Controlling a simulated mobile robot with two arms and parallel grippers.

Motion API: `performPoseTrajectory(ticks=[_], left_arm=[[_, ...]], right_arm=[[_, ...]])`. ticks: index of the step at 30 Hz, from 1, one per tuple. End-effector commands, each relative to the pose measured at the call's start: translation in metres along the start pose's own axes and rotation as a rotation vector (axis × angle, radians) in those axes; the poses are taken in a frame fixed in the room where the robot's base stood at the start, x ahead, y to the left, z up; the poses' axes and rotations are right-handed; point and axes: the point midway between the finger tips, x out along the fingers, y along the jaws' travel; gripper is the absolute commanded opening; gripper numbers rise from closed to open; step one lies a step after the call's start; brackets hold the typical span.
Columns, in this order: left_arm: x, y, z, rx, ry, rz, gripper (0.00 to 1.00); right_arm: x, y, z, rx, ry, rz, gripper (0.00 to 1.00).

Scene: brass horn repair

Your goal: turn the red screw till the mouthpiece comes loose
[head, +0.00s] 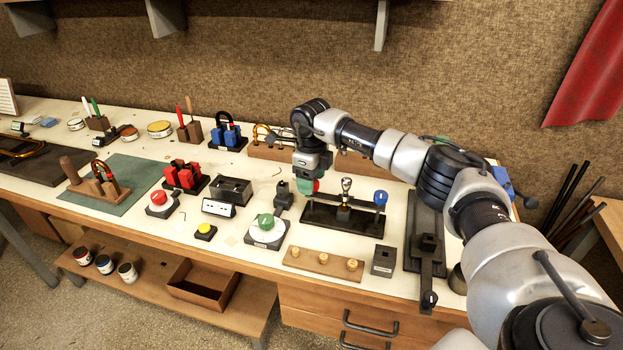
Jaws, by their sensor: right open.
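A black puller frame (330,216) stands on the bench. A silver mouthpiece (346,184) stands upright in its middle, and a blue knob (380,198) is at its right end. The red screw (317,185) shows at the left end, mostly hidden by my right gripper. My right gripper (308,178) points down right at the red screw and is open. A green patch shows beside the red one below the gripper. I cannot tell whether the fingers touch the screw. My left gripper is not in view.
In front are a green knob on a plate (266,222), a wooden strip with brass pieces (322,263) and a dark block (383,261). A black clamp (427,245) lies to the right. A black box (231,190) and red blocks (184,175) stand to the left.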

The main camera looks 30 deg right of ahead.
Motion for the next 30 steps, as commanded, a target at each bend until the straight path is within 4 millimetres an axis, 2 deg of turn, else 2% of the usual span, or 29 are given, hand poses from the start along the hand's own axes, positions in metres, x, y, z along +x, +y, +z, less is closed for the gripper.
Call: performPoseTrajectory(ticks=[5,12,16,21,30], left_arm=[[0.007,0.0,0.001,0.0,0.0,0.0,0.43],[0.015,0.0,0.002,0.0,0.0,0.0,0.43],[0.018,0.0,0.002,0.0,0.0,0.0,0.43],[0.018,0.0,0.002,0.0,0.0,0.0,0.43],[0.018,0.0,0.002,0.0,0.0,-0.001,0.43]], right_arm=[[-0.025,-0.001,0.0,0.0,-0.006,-0.002,0.61],[-0.074,-0.001,0.0,0.001,-0.006,-0.003,0.61],[-0.093,-0.001,0.0,0.002,-0.004,-0.002,0.61],[-0.104,-0.001,0.0,0.001,-0.002,0.0,0.61],[-0.105,-0.001,0.0,0.001,-0.002,-0.001,0.61]])
